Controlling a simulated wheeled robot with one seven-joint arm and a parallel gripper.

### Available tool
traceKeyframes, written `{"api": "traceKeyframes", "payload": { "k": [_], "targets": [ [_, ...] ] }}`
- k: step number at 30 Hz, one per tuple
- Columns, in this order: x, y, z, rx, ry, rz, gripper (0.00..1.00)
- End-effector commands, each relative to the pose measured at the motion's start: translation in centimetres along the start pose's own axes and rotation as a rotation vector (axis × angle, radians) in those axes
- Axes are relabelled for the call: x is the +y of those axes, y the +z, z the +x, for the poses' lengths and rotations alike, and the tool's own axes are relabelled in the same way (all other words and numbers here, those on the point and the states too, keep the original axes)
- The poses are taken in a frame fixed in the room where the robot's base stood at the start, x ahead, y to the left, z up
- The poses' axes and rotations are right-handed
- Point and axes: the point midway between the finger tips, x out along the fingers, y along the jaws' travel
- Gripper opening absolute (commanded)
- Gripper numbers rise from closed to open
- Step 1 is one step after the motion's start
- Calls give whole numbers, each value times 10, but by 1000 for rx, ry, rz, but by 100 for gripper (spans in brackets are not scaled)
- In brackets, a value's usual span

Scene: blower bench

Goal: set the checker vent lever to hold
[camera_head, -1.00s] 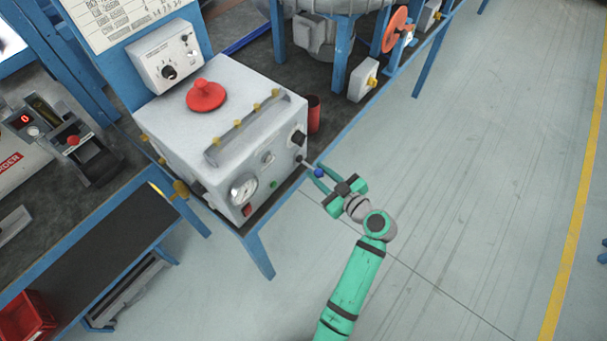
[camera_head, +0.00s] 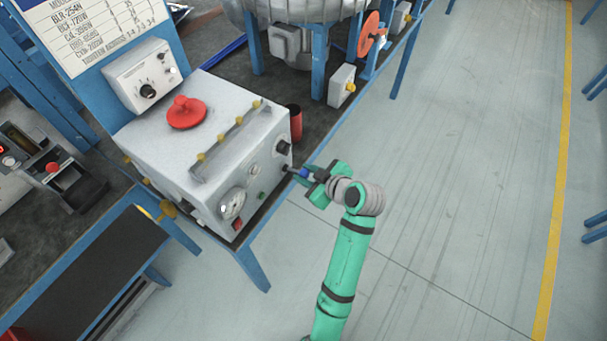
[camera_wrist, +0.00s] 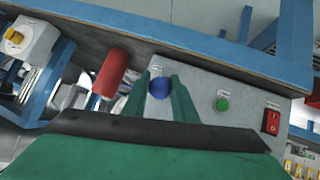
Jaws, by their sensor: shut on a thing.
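The checker is a pale grey box (camera_head: 165,150) on the bench, with a red knob (camera_head: 187,112) on top and a gauge (camera_head: 232,203) on its front panel. The vent lever (camera_head: 304,172) sticks out from the right end of that panel, below a black knob (camera_head: 283,147), and ends in a blue ball. My gripper (camera_head: 306,173) is shut on the lever at its blue ball. In the wrist view the blue ball (camera_wrist: 160,88) sits between the two green fingers (camera_wrist: 163,96). The lever's shaft and any position marks are hidden or too small to read.
A red cylinder (camera_head: 295,123) stands on the bench beside the checker. A green button (camera_wrist: 222,104) and a red switch (camera_wrist: 271,121) are on the panel in the wrist view. A blue bench leg (camera_head: 250,262) stands below. The floor to the right is clear.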

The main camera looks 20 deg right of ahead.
Motion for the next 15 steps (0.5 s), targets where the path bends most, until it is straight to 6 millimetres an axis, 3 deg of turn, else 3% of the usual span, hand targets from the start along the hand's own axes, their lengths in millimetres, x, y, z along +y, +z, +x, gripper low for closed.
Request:
{"api": "traceKeyframes", "payload": {
  "k": [9,10,12,15],
  "targets": [
    [0,-5,0,11,2,-6,0],
    [0,-5,0,11,2,-6,32],
    [0,-5,0,9,1,-5,44],
    [0,-4,0,8,1,-4,44]
  ]
}}
